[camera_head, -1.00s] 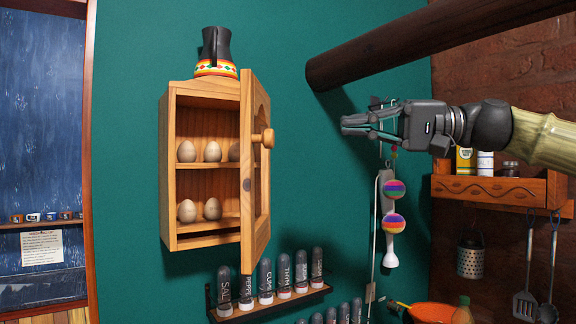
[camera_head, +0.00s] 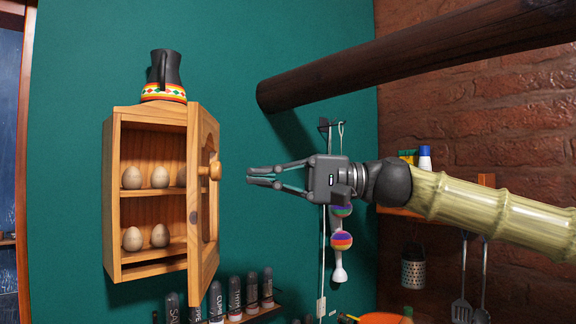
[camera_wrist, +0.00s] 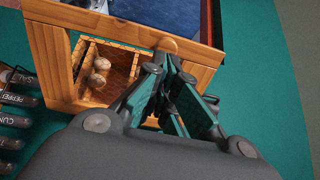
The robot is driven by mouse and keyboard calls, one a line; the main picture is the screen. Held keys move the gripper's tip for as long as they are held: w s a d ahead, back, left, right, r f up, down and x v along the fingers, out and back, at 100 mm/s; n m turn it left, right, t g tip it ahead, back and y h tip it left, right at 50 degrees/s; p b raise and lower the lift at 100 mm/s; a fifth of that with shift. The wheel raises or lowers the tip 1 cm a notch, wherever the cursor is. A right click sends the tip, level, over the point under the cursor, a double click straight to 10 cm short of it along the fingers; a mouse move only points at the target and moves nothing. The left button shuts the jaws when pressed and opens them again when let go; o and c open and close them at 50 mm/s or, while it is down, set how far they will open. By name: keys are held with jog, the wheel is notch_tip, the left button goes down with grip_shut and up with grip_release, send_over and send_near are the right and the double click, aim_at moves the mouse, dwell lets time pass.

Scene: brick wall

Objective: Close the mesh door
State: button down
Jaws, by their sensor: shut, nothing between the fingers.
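The mesh door (camera_head: 203,200) of a small wooden wall cabinet (camera_head: 113,200) stands open, swung out from the cabinet's right side. Its round wooden knob (camera_head: 213,170) faces right, toward my gripper. My gripper (camera_head: 249,176) is shut and empty, just right of the knob with a small visible gap. In the wrist view, the knob (camera_wrist: 168,45) shows just beyond my fingertips (camera_wrist: 165,60), and the door's wooden frame (camera_wrist: 125,28) runs across the top. Whether they touch cannot be told there. Wooden eggs (camera_head: 132,177) sit on the cabinet's shelves.
A dark jug (camera_head: 165,72) stands on the cabinet. Labelled spice tubes (camera_head: 235,297) stand on a rack below. A thick dark beam (camera_head: 400,68) runs above my arm. Utensils with striped balls (camera_head: 341,240) hang behind my gripper.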

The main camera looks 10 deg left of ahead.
jog(key=p+x, duration=0.1)
jog(key=x, duration=0.2)
jog(key=shift+a+p, duration=0.25)
jog(key=shift+p, duration=0.1)
jog(key=shift+a, duration=0.1)
